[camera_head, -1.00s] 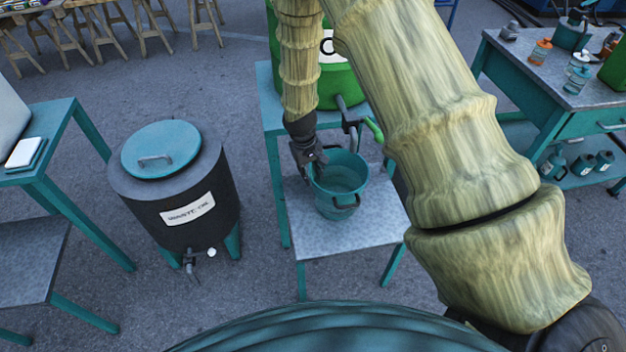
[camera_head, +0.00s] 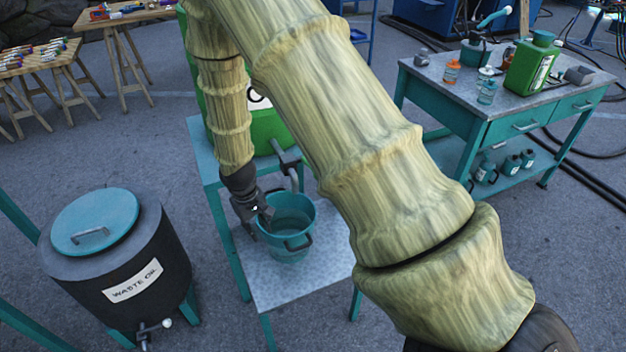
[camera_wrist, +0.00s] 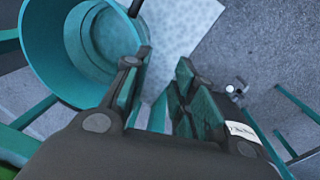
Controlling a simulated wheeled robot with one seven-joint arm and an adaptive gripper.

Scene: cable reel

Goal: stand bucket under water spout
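The teal bucket (camera_head: 288,240) stands upright on the low grey shelf (camera_head: 285,292) in front of the green water tank (camera_head: 262,125). The tank's grey spout (camera_head: 287,160) reaches out just behind and above the bucket's rim; I cannot tell whether it is over the opening. My gripper (camera_head: 262,218) is at the bucket's left rim. In the wrist view the bucket (camera_wrist: 50,60) is left of my gripper (camera_wrist: 163,80), whose fingers are apart with nothing visible between them. The near finger overlaps the rim in the picture; contact is unclear. My arm hides part of the tank.
A black waste barrel (camera_head: 120,260) with a teal lid stands left of the shelf. A workbench (camera_head: 480,100) with bottles and a green canister (camera_head: 532,65) is at the right. Trestle tables (camera_head: 40,60) are at the far left. Open floor lies between.

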